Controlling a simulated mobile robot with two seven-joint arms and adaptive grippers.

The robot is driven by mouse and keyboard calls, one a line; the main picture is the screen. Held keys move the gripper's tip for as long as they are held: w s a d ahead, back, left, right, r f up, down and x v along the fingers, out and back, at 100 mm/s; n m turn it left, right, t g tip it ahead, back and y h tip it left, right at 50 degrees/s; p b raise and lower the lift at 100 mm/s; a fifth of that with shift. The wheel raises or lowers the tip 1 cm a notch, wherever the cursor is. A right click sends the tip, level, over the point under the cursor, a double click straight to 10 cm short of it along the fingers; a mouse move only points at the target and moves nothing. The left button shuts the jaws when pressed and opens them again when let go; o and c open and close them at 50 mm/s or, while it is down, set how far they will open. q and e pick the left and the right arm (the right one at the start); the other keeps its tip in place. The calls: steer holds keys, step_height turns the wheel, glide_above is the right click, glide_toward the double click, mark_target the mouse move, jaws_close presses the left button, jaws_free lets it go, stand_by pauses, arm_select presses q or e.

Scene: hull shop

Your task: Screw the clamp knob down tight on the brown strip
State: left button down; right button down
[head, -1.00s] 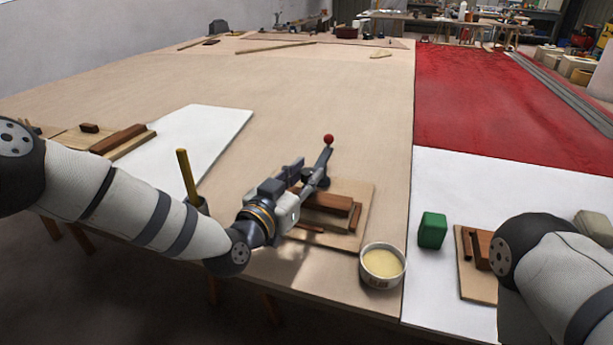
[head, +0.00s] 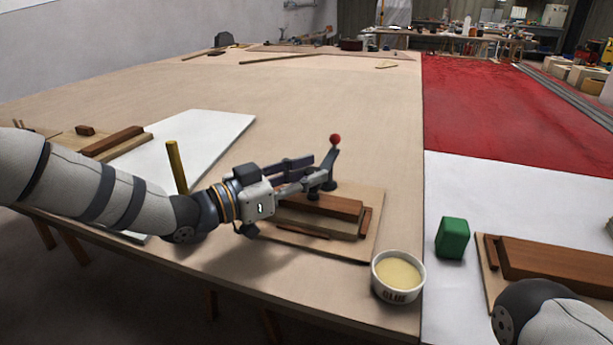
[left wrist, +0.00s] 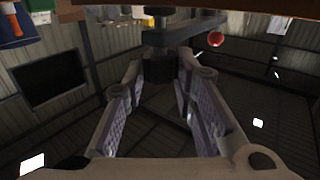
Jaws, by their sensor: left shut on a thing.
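The clamp has a dark arm with a red ball (head: 335,139) on its end and stands at the back of a light wooden board. Its dark knob (head: 317,182) is between the fingers of my left gripper (head: 313,176), which is shut on it from the left. In the left wrist view the dark knob (left wrist: 158,68) shows between the finger pads (left wrist: 158,92), with the red ball (left wrist: 216,40) beyond. The brown strip (head: 322,205) lies on the board below the knob. The knob's contact with the strip is hidden. My right gripper is out of view.
A white glue cup (head: 398,278) stands right of the board (head: 372,225). A green block (head: 453,238) and another board with brown strips (head: 560,262) are farther right. A yellow stick (head: 176,165) stands upright behind my left arm.

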arm_select(q)
steer(key=c, duration=1.3)
jaws_free()
steer(key=v, duration=1.2)
